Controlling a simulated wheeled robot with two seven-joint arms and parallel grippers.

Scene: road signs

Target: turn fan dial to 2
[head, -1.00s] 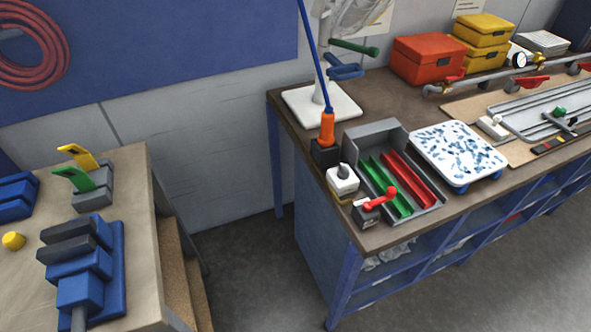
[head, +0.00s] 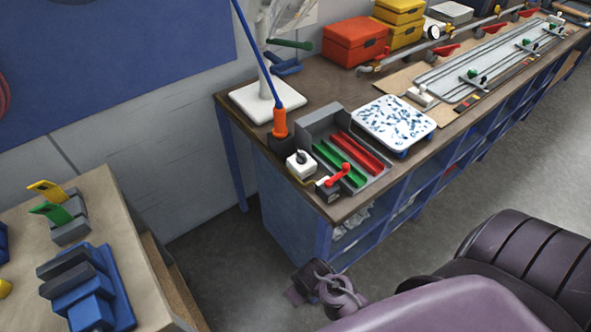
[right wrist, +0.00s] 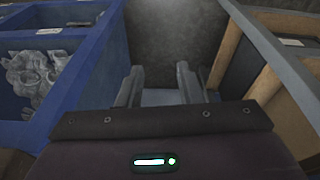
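The fan's white stand (head: 268,100) is on the dark workbench at its left end. Part of its cage (head: 290,10) is cut off by the top edge in the head view. My left gripper is out of view.
A red lever (head: 338,174), a grey tray with green and red bars (head: 362,152) and a speckled white platform (head: 394,122) crowd the bench front. An orange-handled rod (head: 280,122) stands behind the knob. A lower table (head: 95,225) is at left; floor lies between.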

